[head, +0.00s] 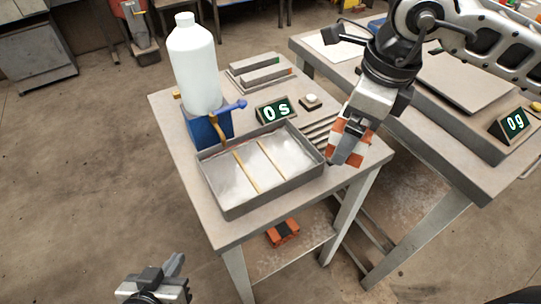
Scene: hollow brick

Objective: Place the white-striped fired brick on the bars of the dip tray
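The dip tray (216,196) is a grey rectangular tray on the near table, holding whitish contents, with two thin wooden bars (247,172) across it. The orange fired brick with white patches (337,127) is in my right gripper (349,148), just right of the tray's right end. That gripper is shut on it, and its fingers hide the middle of the brick. The brick is tilted and apart from the bars. My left gripper (168,272) is low at the bottom left, in front of the table and away from the tray; its finger gap is unclear.
A white bottle (192,65) on a blue stand (210,128) with a blue-knobbed lever is behind the tray's left end. A "0 s" display (276,110) and a slatted rack (320,128) stand behind it. An orange-black object (283,232) lies on the lower shelf. A second table adjoins right.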

